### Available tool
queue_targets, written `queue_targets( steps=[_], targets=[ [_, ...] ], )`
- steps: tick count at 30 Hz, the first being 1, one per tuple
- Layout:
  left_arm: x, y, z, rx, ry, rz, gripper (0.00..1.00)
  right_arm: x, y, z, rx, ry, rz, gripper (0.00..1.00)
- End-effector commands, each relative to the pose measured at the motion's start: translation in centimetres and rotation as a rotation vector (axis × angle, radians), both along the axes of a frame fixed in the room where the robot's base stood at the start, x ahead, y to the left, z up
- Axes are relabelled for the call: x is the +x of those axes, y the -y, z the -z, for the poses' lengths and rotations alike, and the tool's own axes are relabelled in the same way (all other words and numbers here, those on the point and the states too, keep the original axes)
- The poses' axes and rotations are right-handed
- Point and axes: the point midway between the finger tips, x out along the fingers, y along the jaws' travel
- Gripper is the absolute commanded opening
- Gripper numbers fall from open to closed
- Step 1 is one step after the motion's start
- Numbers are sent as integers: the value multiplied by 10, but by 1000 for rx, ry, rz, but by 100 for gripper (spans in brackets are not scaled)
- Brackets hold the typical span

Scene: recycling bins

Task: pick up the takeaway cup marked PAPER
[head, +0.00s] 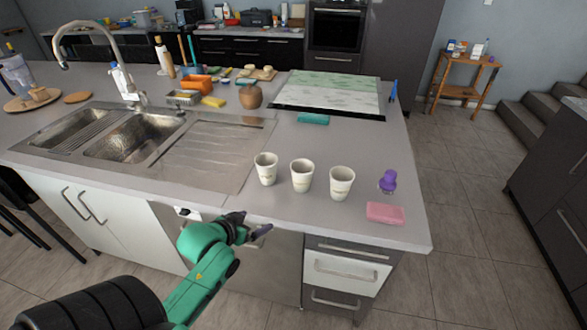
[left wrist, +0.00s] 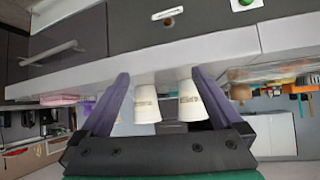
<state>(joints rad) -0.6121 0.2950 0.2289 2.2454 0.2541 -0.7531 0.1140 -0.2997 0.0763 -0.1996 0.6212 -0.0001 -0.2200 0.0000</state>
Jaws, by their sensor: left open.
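Three white takeaway cups stand upright in a row near the counter's front edge: a left cup (head: 266,169), a middle cup (head: 302,175) and a right cup (head: 341,183). Each has small dark print, too small to read, so I cannot tell which says PAPER. My left gripper (head: 254,232) is open and empty in front of the counter edge, below the cups. The left wrist view is upside down and shows two cups, one (left wrist: 146,104) and another (left wrist: 191,101), beyond the spread fingers (left wrist: 158,78). My right gripper is out of view.
A pink sponge (head: 386,213) and a purple bottle (head: 388,181) stand right of the cups. The steel sink (head: 135,137) and its drainboard (head: 210,150) lie left. A teal sponge (head: 313,118) and a brown vase (head: 251,97) are behind.

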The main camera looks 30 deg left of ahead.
Motion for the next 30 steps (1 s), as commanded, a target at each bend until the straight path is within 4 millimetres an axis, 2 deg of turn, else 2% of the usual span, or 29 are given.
queue_targets(
  steps=[1,6,9,11,14,21,30],
  targets=[
    [4,-14,-8,4,49,-18,100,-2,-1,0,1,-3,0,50],
    [18,-47,-47,5,222,-52,100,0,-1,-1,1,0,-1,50],
    [21,-59,-63,5,289,-64,100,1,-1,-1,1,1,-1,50],
    [25,-62,-67,4,306,-66,100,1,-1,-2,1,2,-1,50],
    [41,-64,-64,3,310,-67,100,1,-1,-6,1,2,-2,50],
    [95,-72,-43,3,308,-68,100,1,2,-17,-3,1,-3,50],
    [132,-77,-30,4,304,-68,100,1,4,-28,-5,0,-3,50]
  ],
)
